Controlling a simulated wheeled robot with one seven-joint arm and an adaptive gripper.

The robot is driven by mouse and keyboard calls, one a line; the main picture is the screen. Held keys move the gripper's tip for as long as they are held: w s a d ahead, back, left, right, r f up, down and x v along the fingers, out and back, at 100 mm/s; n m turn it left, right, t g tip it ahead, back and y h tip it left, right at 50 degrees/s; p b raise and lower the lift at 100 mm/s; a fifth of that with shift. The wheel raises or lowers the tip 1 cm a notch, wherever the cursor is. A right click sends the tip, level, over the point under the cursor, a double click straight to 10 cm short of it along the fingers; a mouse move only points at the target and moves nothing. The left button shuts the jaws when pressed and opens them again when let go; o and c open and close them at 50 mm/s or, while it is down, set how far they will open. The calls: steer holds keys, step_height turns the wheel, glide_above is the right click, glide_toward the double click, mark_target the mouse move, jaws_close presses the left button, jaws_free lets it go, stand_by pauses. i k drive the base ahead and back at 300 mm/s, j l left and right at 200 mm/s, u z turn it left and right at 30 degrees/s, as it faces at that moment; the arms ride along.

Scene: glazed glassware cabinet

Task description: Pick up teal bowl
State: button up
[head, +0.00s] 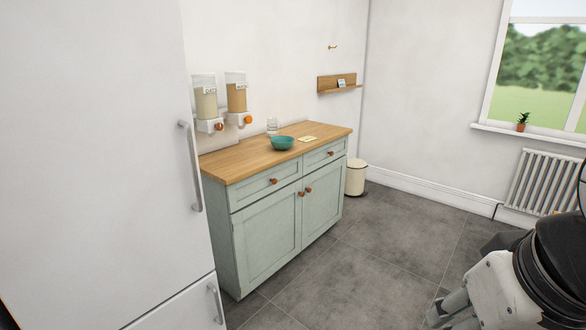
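The teal bowl (283,143) sits upright on the wooden top of a pale green cabinet (270,228), near the middle of the counter. It is far from my arm. Part of my arm shows at the lower right of the head view, over the floor and well away from the cabinet. I cannot make out the gripper's fingertips, so its opening does not show.
A glass jar (273,126) stands behind the bowl and a yellowish card (308,139) lies to its right. Two dispensers (237,97) hang on the wall. A tall white fridge (100,160) fills the left. A cream bin (356,178) stands past the cabinet. Grey floor (360,270) is clear.

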mark_target(282, 144)
steer(key=i, duration=1.15)
steer(key=i+l+u, duration=0.1)
steer(key=i, duration=1.05)
steer(key=i+l, duration=0.1)
steer(key=i, duration=1.05)
